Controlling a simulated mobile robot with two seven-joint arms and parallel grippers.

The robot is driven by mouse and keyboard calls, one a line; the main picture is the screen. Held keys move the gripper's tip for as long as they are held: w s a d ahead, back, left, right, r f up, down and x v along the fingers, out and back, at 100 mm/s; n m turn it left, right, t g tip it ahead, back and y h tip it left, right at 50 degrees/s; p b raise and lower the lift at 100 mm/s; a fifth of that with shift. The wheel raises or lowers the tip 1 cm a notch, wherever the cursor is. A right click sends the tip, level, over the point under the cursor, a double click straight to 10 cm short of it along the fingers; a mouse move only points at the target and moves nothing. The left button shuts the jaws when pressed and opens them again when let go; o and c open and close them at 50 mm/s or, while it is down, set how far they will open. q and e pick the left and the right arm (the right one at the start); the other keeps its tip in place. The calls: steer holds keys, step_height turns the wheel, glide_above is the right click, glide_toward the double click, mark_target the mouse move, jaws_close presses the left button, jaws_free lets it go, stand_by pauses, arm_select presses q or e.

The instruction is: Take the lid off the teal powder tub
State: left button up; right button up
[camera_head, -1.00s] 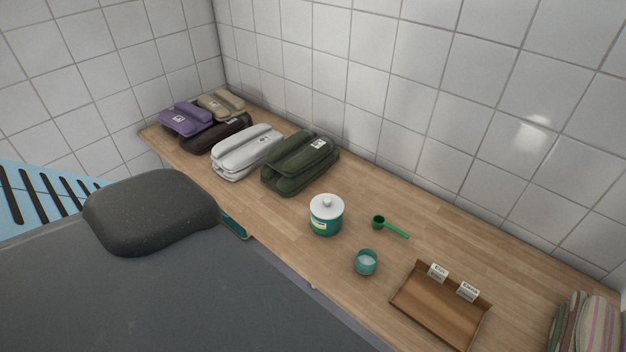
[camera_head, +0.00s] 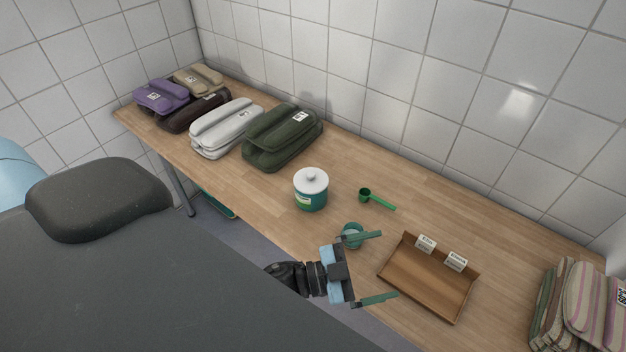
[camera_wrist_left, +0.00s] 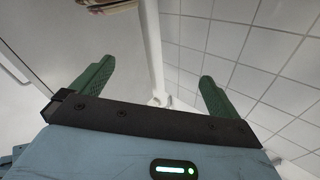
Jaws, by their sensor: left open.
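The teal powder tub (camera_head: 311,195) stands upright on the wooden table, with its white knobbed lid (camera_head: 311,179) on top. My left gripper (camera_head: 378,269) is open and empty, to the right of the tub and nearer the table's front edge. One of its fingers partly covers a small teal cup (camera_head: 351,241). In the left wrist view my left gripper's two green fingers (camera_wrist_left: 155,80) are spread apart with nothing between them, facing white tiles. My right gripper is not in view.
A green scoop (camera_head: 378,200) lies right of the tub. A wooden tray (camera_head: 428,285) with two small labelled cards is farther right. Folded striped cloths (camera_head: 585,308) stand at the right end. A dark green bundle (camera_head: 283,137) and other folded bundles sit behind left.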

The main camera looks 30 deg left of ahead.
arm_select(q)
steer(key=w+d+r+m+g+h, duration=0.1)
steer(key=w+d+m+g+h, duration=0.15)
steer(key=m+g, duration=0.35)
step_height(320, 180, up, 5)
steer(key=g+y+b, duration=0.3)
steer(key=g+y, duration=0.4)
steer(key=y, duration=1)
glide_above(311, 173)
steer(key=shift+a+f+h, duration=0.15)
steer(key=shift+a+h, duration=0.1)
steer(key=shift+d+f, duration=0.1)
steer(key=shift+f, duration=1.3)
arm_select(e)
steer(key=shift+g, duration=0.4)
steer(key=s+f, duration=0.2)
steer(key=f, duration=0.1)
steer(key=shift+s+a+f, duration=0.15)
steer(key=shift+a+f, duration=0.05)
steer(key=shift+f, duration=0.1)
arm_select(q)
step_height(311, 173, down, 5)
steer(key=shift+d+f, duration=0.1)
steer(key=shift+d, duration=0.05)
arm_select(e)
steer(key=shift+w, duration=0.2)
